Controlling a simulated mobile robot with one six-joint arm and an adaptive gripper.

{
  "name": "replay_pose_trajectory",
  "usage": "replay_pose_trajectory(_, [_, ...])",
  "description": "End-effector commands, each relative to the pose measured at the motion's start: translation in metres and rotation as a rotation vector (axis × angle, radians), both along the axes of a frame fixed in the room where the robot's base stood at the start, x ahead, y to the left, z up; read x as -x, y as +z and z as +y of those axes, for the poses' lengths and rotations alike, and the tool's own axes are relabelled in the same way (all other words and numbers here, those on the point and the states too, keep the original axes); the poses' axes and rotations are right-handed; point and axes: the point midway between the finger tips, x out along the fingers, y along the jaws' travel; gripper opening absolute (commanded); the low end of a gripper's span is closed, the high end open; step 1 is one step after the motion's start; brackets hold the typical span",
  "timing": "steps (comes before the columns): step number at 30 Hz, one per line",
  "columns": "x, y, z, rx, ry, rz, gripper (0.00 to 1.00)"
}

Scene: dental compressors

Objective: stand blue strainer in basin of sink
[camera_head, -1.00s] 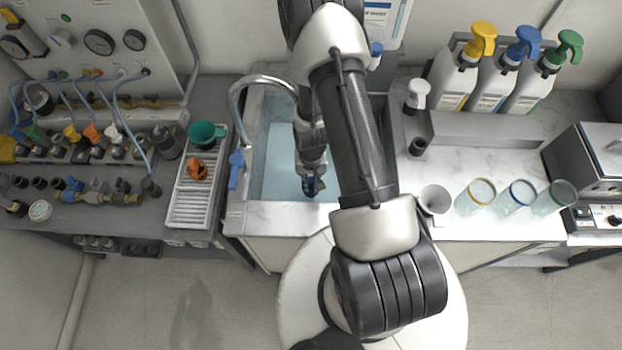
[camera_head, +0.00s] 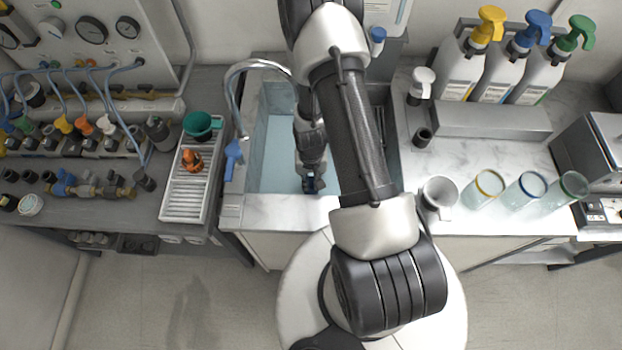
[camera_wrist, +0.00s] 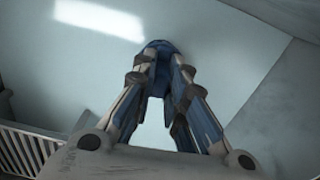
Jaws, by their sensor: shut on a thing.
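The sink basin (camera_head: 274,170) is a pale blue rectangular well in the white marbled counter, below a curved tap. My gripper (camera_head: 312,188) points down inside the basin outline, near its front wall. It is shut on a small dark blue thing, which I take to be the blue strainer (camera_head: 309,185). In the wrist view the blue strainer (camera_wrist: 160,52) shows between and beyond the fingertips (camera_wrist: 160,80), against the pale basin surface. Most of its shape is hidden by the fingers. I cannot tell whether it touches the basin floor.
Further left, a white ribbed tray (camera_head: 184,205) holds a green cup (camera_head: 198,124) and an orange piece (camera_head: 192,160). A grey jug (camera_head: 439,196) and several rimmed glasses stand right. Pump bottles (camera_head: 464,68) stand behind.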

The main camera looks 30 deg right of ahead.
Motion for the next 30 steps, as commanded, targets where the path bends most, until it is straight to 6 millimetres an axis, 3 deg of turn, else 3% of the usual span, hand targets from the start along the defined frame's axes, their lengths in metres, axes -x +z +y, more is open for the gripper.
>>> replay_pose_trajectory(18, [0.001, -0.024, 0.001, 0.0, 0.0, 0.0, 0.0])
replay_pose_trajectory(28, [0.002, -0.026, 0.001, -0.001, 0.0, 0.002, 0.0])
replay_pose_trajectory(29, [0.002, -0.026, 0.001, -0.001, 0.0, 0.002, 0.15])
replay_pose_trajectory(30, [0.002, -0.026, 0.001, -0.001, 0.0, 0.002, 0.17])
